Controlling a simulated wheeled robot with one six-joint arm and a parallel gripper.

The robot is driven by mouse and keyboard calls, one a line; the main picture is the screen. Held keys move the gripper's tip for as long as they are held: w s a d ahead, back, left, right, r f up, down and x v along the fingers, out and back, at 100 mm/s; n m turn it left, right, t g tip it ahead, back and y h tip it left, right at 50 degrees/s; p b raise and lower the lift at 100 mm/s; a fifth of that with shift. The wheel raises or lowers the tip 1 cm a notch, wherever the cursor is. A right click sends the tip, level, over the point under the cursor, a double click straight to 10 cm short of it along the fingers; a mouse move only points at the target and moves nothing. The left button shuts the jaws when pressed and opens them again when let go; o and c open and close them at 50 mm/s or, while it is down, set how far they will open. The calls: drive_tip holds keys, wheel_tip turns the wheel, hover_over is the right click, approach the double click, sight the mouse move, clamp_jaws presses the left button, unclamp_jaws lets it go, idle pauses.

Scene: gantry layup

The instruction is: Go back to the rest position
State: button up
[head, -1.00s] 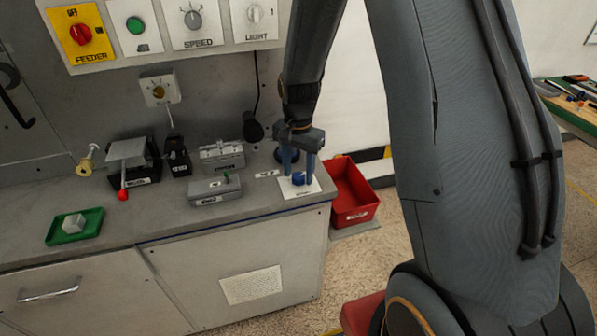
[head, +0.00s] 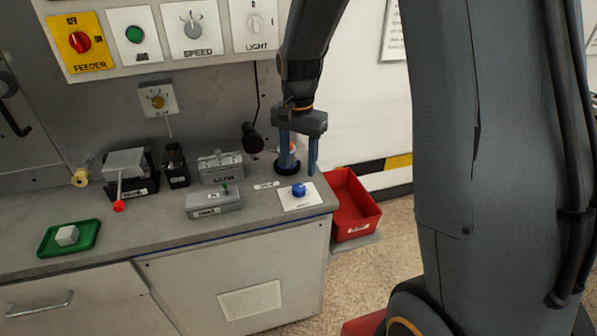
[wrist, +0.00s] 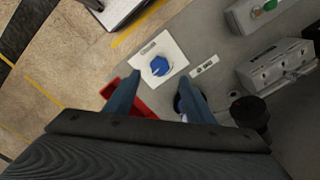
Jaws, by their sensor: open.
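My gripper (head: 299,172) is open and empty. It hangs with its fingers pointing down above the right end of the grey bench (head: 150,215). Below it a blue knob (head: 299,190) sits on a white square plate (head: 290,203) on the bench top. In the wrist view the blue knob (wrist: 159,66) shows beyond and between the two open fingers (wrist: 156,98), apart from them.
A red bin (head: 352,228) stands right of the bench. A dark round-based object (head: 287,166) is behind the fingers. Grey fixtures (head: 213,199) and a green tray (head: 50,240) with a pale block (head: 67,235) are left. A control panel (head: 165,35) hangs above.

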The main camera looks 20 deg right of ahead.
drive_tip(key=shift+r, duration=0.15)
drive_tip(key=shift+s, duration=0.2)
drive_tip(key=s+n+t, duration=0.1)
drive_tip(key=s+n, duration=0.8)
drive_tip(key=s, duration=0.7)
drive_tip(key=shift+s+r, duration=0.35)
drive_tip(key=shift+s, duration=0.05)
